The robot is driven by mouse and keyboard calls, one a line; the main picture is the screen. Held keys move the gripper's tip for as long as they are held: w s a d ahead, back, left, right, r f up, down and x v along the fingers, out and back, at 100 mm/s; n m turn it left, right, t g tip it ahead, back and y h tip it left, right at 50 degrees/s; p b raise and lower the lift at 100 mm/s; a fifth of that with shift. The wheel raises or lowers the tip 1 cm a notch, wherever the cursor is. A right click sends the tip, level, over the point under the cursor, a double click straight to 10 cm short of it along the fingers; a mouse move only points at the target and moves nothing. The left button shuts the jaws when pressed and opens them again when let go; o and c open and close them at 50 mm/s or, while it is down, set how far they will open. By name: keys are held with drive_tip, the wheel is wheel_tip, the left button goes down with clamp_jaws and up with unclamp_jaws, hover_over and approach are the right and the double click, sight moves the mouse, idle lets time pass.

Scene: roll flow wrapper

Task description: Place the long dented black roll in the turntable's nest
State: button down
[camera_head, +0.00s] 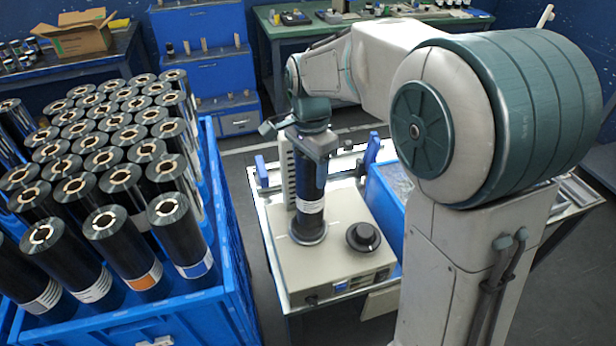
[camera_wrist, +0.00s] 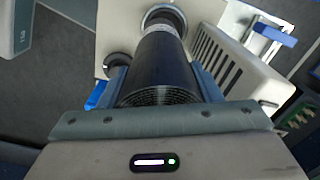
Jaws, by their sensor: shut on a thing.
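My gripper (camera_head: 312,152) is shut on a long black roll (camera_head: 310,186) with a white label near its lower end. The roll hangs upright above the turntable's nest (camera_head: 308,236), a dark round ring on the pale machine. In the wrist view the roll (camera_wrist: 163,68) lies between the two fingers (camera_wrist: 163,85), and its far end meets or overlaps the nest ring (camera_wrist: 176,14). I cannot tell whether its lower end rests in the nest or is slightly above it. No dent shows on the visible side.
A blue crate (camera_head: 236,262) full of upright black rolls stands at left. A black knob (camera_head: 363,237) sits on the machine right of the nest. A slotted pale upright (camera_head: 287,172) stands close behind the roll. A blue bin (camera_head: 384,200) is at right.

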drive_tip(key=shift+w+a+f, duration=0.2)
drive_tip(key=shift+w+f, duration=0.05)
drive_tip(key=shift+w, duration=0.2)
drive_tip(key=shift+f, duration=2)
drive_tip(key=shift+f, duration=0.15)
drive_tip(key=shift+c, duration=2.2)
unclamp_jaws()
